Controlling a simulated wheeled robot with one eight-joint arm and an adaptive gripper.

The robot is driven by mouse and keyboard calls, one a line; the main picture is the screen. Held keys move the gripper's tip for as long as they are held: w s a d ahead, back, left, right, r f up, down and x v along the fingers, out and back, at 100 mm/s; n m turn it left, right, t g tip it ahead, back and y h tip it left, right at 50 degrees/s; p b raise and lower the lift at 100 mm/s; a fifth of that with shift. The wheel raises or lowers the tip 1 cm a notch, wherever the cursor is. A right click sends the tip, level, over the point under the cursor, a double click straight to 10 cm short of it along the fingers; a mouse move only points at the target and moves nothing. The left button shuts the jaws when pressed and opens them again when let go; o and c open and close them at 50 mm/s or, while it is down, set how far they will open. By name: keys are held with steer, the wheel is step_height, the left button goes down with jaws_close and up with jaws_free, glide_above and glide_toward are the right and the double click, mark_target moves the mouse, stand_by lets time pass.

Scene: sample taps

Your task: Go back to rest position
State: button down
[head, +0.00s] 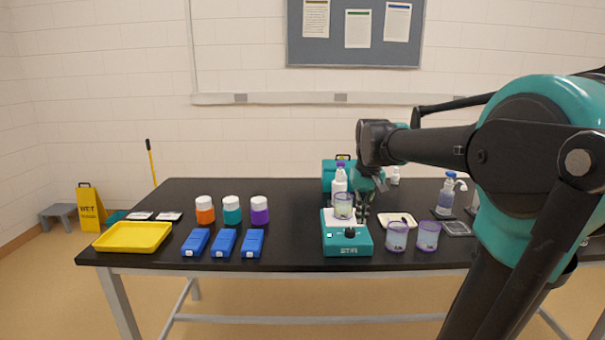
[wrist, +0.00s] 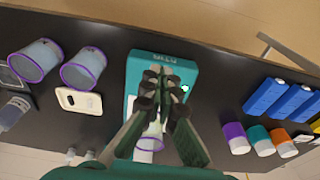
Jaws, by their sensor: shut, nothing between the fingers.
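My gripper (head: 364,212) is shut and empty, pointing down above the right side of a teal benchtop device (head: 347,246) with a knob on its front. In the wrist view the closed fingers (wrist: 163,76) lie across the device (wrist: 185,64). A clear cup with a purple rim (head: 343,206) stands on the device's white plate, just left of my gripper. In the wrist view the cup (wrist: 150,143) is partly hidden behind the fingers. I cannot tell whether the fingers touch the cup or the plate.
Two purple-rimmed cups (head: 397,238) and a pale tray (head: 412,217) stand to the right. Blue boxes (head: 224,243), lidded jars (head: 232,211) and a yellow tray (head: 128,237) are to the left. A white bottle (head: 339,180) and teal case (head: 328,174) stand behind the device.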

steer(key=s+d+f+t, duration=0.2)
steer(key=s+f, duration=1.5)
steer(key=f, duration=0.4)
steer(key=shift+s+d+f+t, duration=0.15)
steer(key=shift+s+f+t, duration=0.1)
steer(key=shift+t, duration=0.05)
stand_by(2.7)
